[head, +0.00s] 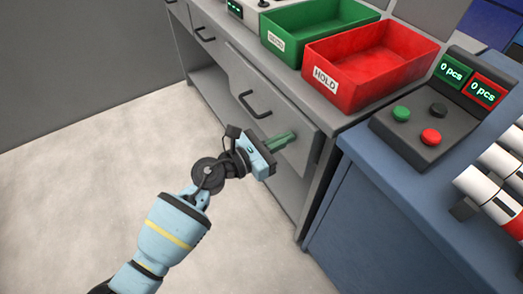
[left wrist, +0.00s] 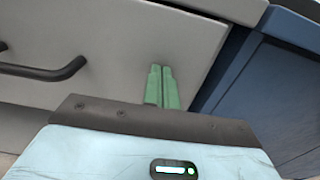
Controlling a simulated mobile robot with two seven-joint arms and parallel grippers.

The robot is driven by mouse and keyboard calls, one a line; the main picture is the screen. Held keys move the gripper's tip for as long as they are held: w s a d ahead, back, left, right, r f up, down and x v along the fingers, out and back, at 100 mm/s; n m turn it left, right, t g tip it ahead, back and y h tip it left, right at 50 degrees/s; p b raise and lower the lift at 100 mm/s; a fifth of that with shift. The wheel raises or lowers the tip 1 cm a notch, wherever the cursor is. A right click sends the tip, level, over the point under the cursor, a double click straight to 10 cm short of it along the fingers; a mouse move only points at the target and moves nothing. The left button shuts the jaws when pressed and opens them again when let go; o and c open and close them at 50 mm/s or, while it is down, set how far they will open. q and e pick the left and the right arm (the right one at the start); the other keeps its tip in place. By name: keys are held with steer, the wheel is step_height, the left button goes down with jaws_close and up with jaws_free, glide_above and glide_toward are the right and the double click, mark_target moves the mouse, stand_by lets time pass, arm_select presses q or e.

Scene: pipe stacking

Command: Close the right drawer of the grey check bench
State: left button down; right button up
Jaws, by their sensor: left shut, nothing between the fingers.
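The grey check bench (head: 285,66) runs along the wall side. Its right drawer (head: 285,112) has a light grey front with a black bar handle (head: 256,103). The drawer front and handle (left wrist: 45,72) also show in the left wrist view. I cannot tell for sure how far the drawer stands out, if at all. My left gripper (head: 291,136) is shut and empty, its green fingers together. The fingertips (left wrist: 161,70) point at the right part of the drawer front, right of the handle. They are at or very near it; contact is unclear.
A green bin (head: 284,43) and a red HOLD bin (head: 335,96) stand on the bench top. A blue bench (head: 365,220) stands close on the right, with a button box (head: 425,135) and white pipes (head: 485,180). The floor (head: 90,190) at left is clear.

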mark_target(299, 131)
arm_select(q)
steer(key=b+x, duration=0.1)
steer(key=x, duration=0.3)
steer(key=shift+w+d, duration=0.1)
steer(key=shift+d+r, duration=0.1)
arm_select(e)
steer(key=shift+s+d+f, duration=0.15)
steer(key=shift+s+f, duration=0.3)
steer(key=shift+f, duration=0.2)
arm_select(q)
steer(key=shift+r, duration=0.2)
